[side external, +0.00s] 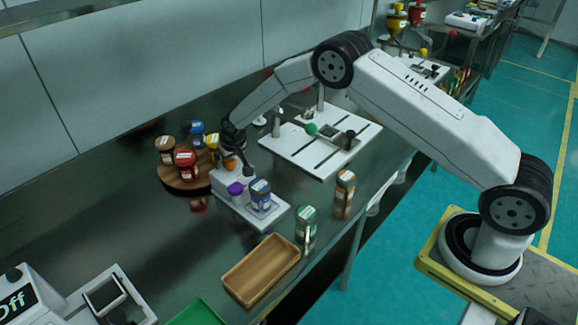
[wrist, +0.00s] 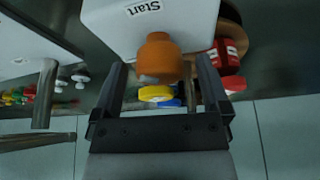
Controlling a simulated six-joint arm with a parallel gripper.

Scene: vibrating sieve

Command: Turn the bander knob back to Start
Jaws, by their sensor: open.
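The bander (side external: 233,182) is a white machine on the steel bench, with a low base plate. Its orange knob (side external: 229,163) shows at the top, largely covered by my gripper (side external: 236,158). In the wrist view the knob (wrist: 160,58) sits in front of the white housing (wrist: 180,22), below a "Start" label (wrist: 143,7). My gripper (wrist: 161,66) is open, one finger on each side of the knob, with visible gaps. The knob's pointing direction cannot be made out. A purple-capped jar and a blue-labelled jar (side external: 260,195) stand at the bander's base.
A round wooden turntable (side external: 177,184) with several jars stands just left of the bander. A white slotted fixture (side external: 300,150) with a green ball knob lies behind right. Two jars (side external: 306,228) and a wooden tray (side external: 262,270) are near the front edge.

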